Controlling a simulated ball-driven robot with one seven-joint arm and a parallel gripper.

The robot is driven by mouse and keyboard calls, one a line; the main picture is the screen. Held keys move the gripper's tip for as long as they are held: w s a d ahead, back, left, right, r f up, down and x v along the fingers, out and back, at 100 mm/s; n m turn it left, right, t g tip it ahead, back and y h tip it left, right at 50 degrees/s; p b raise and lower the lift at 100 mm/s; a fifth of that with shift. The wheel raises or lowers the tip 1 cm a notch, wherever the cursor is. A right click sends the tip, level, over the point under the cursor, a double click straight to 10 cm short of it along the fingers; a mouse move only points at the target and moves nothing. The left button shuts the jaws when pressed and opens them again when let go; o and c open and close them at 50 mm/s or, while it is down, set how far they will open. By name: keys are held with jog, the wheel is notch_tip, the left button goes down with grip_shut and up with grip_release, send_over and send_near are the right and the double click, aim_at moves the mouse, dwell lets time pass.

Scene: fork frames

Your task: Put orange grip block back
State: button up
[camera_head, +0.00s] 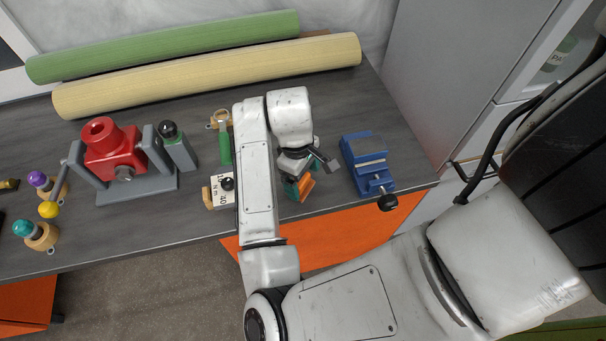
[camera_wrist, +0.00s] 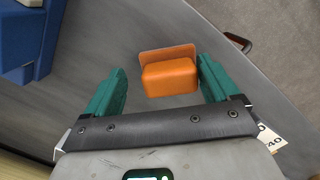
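The orange grip block (camera_wrist: 168,76) is a small rounded block with a thin flange on its far side. It sits over the grey tabletop in the wrist view and shows partly in the head view (camera_head: 306,187), between the blue vise and the white-labelled piece. My gripper (camera_wrist: 161,66) has two green fingers, spread apart on either side of the block. A gap shows at the left finger; the right finger is close to the block's edge. I cannot tell whether it touches. In the head view my gripper (camera_head: 298,187) is partly hidden by my wrist.
A blue vise (camera_head: 364,160) stands right of my gripper. A white-labelled piece (camera_head: 222,190) is to its left, partly behind my arm. A red part in a grey stand (camera_head: 138,190) stands further left. Green (camera_head: 165,47) and yellow (camera_head: 205,76) rolls lie along the back.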

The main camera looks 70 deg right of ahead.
notch_tip(320, 180, up, 12)
jog(key=w+p, duration=0.1)
jog(key=p, duration=0.1)
jog(key=shift+w+r+p, duration=0.15)
jog(key=shift+w+p, duration=0.1)
jog(key=shift+p, duration=0.15)
